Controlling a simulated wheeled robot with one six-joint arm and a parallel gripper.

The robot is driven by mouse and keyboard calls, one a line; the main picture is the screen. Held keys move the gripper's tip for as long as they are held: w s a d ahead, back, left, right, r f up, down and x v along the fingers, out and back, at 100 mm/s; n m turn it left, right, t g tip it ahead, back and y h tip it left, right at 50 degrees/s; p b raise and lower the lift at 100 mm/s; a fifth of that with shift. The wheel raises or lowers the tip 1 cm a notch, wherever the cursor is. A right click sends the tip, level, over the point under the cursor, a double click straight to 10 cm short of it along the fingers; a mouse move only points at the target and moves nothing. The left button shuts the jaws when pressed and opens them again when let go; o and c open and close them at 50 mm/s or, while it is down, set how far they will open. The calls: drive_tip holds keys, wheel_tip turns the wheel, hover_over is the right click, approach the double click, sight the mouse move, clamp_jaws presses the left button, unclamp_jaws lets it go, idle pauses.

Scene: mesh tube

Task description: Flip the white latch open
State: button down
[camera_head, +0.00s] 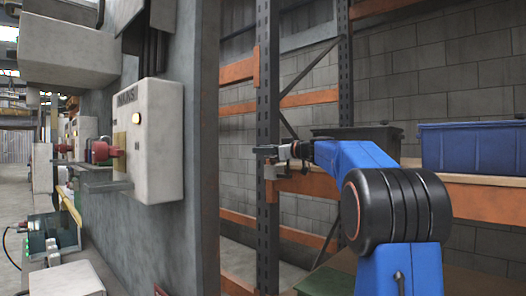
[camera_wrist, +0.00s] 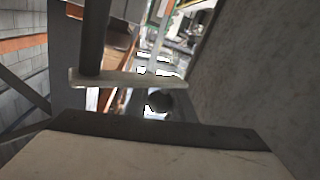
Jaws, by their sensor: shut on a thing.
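My gripper (camera_head: 268,151) is at the end of my blue arm in the head view, in front of the dark rack upright. It is shut on a small pale piece (camera_head: 273,171) that shows just under its tips. I cannot tell whether this piece is the white latch. In the wrist view a pale flat bar (camera_wrist: 130,79) crosses near a dark post (camera_wrist: 94,38); I cannot tell whether this bar is the same piece. The jaws cannot be made out clearly in the wrist view, and no latch is plainly recognisable.
A grey wall panel (camera_head: 205,110) stands to the left, bearing a white switch box (camera_head: 160,160) with a red connector (camera_head: 103,151). Orange rack beams (camera_head: 490,205) and a blue bin (camera_head: 470,148) are to the right. A dark bin (camera_head: 355,135) sits behind my arm.

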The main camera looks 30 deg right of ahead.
drive_tip(key=shift+s+a+n+g+y, duration=0.25)
drive_tip(key=shift+s+n+g+y, duration=0.9)
drive_tip(key=shift+y, duration=0.4)
drive_tip(key=shift+s+a+n+g+y, duration=0.25)
drive_tip(key=shift+s+n+g+y, duration=0.7)
drive_tip(key=shift+n+g+y, duration=0.45)
drive_tip(key=shift+y, duration=0.25)
drive_tip(key=c, duration=1.5)
unclamp_jaws()
drive_tip(key=shift+r, duration=0.15)
wheel_tip(320, 180, up, 10)
drive_tip(key=shift+f, duration=0.15)
